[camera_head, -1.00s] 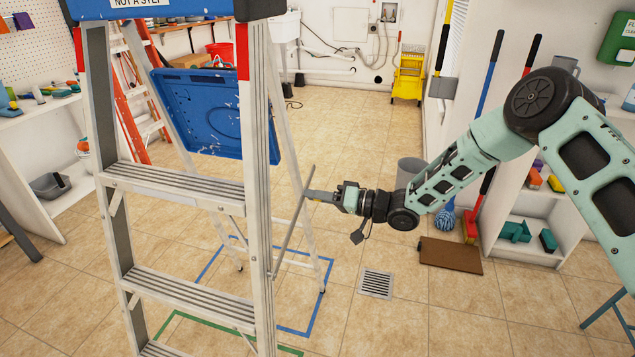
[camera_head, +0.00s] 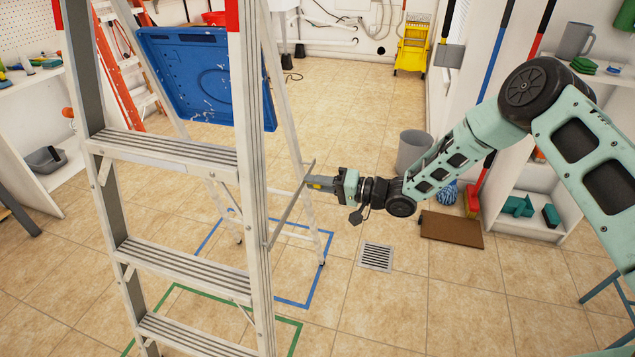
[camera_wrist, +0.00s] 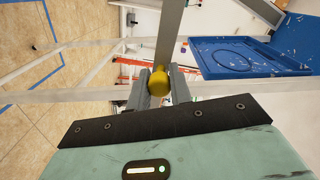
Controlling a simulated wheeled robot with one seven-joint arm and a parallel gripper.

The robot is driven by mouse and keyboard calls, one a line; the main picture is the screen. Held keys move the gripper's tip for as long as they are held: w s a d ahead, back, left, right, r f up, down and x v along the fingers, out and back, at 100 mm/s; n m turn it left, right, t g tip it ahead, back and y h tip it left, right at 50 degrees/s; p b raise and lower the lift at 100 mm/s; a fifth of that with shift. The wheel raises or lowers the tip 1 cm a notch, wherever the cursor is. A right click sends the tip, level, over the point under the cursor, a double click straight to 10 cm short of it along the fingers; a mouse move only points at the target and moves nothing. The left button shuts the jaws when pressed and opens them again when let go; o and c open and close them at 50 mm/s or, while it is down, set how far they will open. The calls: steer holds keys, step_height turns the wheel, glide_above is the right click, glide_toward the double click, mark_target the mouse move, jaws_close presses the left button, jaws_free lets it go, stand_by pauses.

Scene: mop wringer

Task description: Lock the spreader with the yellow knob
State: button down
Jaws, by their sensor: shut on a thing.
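A stepladder with silver rails (camera_head: 262,180) stands open at the left of the head view. Its grey spreader bar (camera_head: 288,218) slants up from the front rail toward my gripper (camera_head: 314,184), and a grey bar also runs up from the knob in the wrist view (camera_wrist: 171,30). The yellow knob (camera_wrist: 158,85) sits between my two grey fingers (camera_wrist: 154,84) in the wrist view, and they are shut on it. In the head view only a speck of yellow shows at the fingertips. Whether the spreader is locked cannot be told.
A blue ladder tray (camera_head: 200,80) hangs behind the front rails. A floor drain (camera_head: 376,257), a brown mat (camera_head: 452,229) and a grey bin (camera_head: 412,150) are near my arm. A yellow mop wringer (camera_head: 412,48) stands at the back.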

steer(key=shift+d+f, duration=0.15)
steer(key=shift+f, duration=0.1)
steer(key=c, duration=1.3)
jaws_free()
steer(key=shift+o, duration=0.2)
steer(key=f+v, duration=0.1)
steer(key=v, duration=1.6)
steer(key=shift+d+r+p, duration=0.15)
steer(key=shift+r+p, duration=0.15)
steer(key=shift+r, duration=0.15)
